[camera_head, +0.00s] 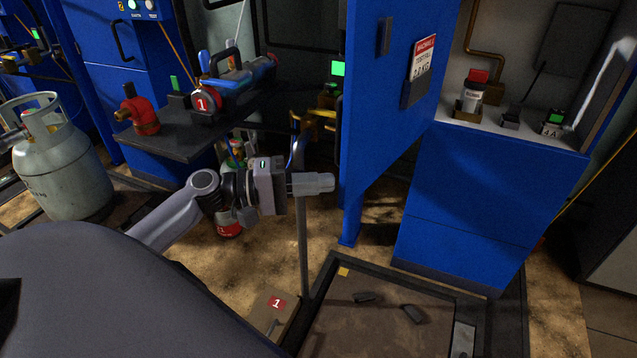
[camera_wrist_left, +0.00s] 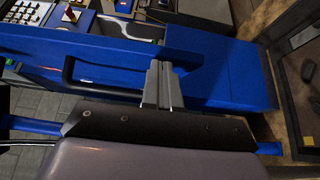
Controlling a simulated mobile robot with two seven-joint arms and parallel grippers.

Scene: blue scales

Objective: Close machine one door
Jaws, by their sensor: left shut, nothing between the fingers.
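A tall blue door (camera_head: 385,135) stands swung out from a blue cabinet (camera_head: 478,195) in the head view. A red and white sign hangs on its face. My left gripper (camera_head: 325,183) is shut and empty, with its fingertips close to the left edge of the door's lower part. I cannot tell whether they touch. My right gripper is not in view.
A dark shelf (camera_head: 175,140) holds a blue device (camera_head: 240,78) and a red fitting (camera_head: 143,113). A grey gas cylinder (camera_head: 60,160) stands at left. A low framed platform (camera_head: 385,335) lies in front, beside a post labelled 1 (camera_head: 277,303). A red-capped jar (camera_head: 472,95) sits on the cabinet ledge.

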